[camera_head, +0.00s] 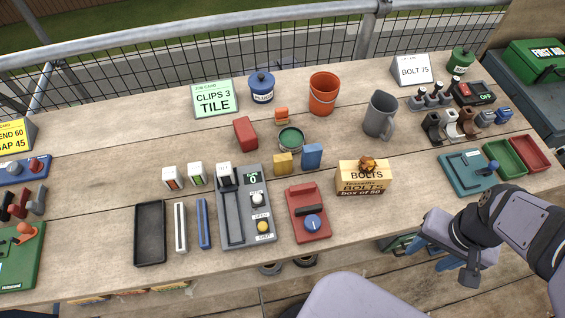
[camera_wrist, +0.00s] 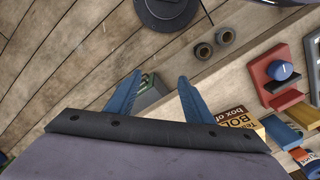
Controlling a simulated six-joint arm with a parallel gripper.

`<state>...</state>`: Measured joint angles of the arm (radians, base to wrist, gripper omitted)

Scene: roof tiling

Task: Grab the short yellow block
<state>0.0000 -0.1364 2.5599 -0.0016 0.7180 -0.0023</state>
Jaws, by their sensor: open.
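The short yellow block (camera_head: 283,163) stands on the wooden bench near the middle in the head view. A taller blue block (camera_head: 312,156) is close on its right, and a green round tin (camera_head: 291,139) is just behind it. My gripper (camera_head: 430,256) is at the bench's front edge, to the right of and well apart from the yellow block. In the wrist view my gripper (camera_wrist: 159,80) has its two blue fingers spread, with nothing held between them. Small coloured blocks show at the wrist view's right edge, where I cannot clearly tell which is which.
A box of bolts (camera_head: 363,178) stands between the yellow block and my gripper. A red device with a blue knob (camera_head: 309,214) and a grey counter panel (camera_head: 245,207) lie in front of the block. A red block (camera_head: 245,134) and an orange bucket (camera_head: 323,95) are behind.

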